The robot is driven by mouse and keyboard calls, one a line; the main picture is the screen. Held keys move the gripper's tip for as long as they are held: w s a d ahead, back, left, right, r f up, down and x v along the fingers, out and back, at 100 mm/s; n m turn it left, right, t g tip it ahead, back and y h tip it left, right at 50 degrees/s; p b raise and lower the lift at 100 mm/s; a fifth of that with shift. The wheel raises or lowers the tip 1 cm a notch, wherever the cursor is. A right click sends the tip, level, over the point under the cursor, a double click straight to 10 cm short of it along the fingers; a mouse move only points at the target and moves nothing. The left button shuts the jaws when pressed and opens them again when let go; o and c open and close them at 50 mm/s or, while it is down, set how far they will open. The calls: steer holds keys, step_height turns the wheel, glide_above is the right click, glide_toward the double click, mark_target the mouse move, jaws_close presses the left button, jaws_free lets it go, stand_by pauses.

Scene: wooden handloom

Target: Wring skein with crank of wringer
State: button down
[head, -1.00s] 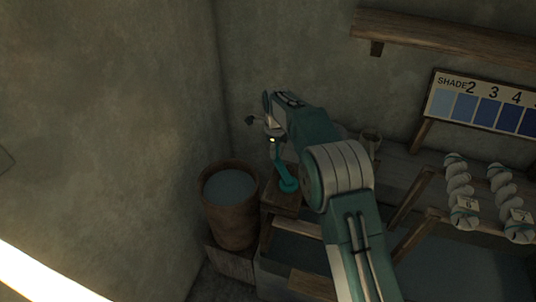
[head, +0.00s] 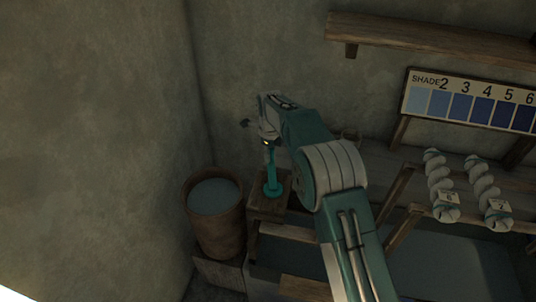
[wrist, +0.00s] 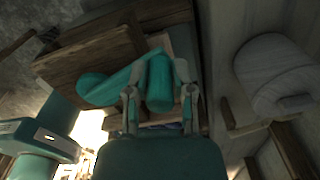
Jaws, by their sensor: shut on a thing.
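The teal crank (head: 271,178) stands on a small wooden block (head: 266,207) beside the bucket, its arm nearly upright in the head view. My gripper (head: 268,141) is at the crank's upper end. In the wrist view, the two fingers of my gripper (wrist: 160,90) stand on either side of the crank's round teal grip (wrist: 160,82) and are shut on it. The crank arm runs left from the grip to its rounded hub end, over the wood. I cannot make out a skein on the wringer; my arm covers part of that area.
A wooden bucket (head: 216,222) of grey-blue liquid stands left of the block. A wide vat (head: 425,262) lies right. A shade card (head: 465,103) and a wall shelf (head: 440,42) are behind. Walls close off the left and back.

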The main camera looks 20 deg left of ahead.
steer(key=shift+d, duration=0.15)
steer(key=shift+c, duration=2.4)
jaws_free()
steer(key=shift+r, duration=0.45)
step_height(320, 180, up, 11)
steer(key=shift+f, duration=0.1)
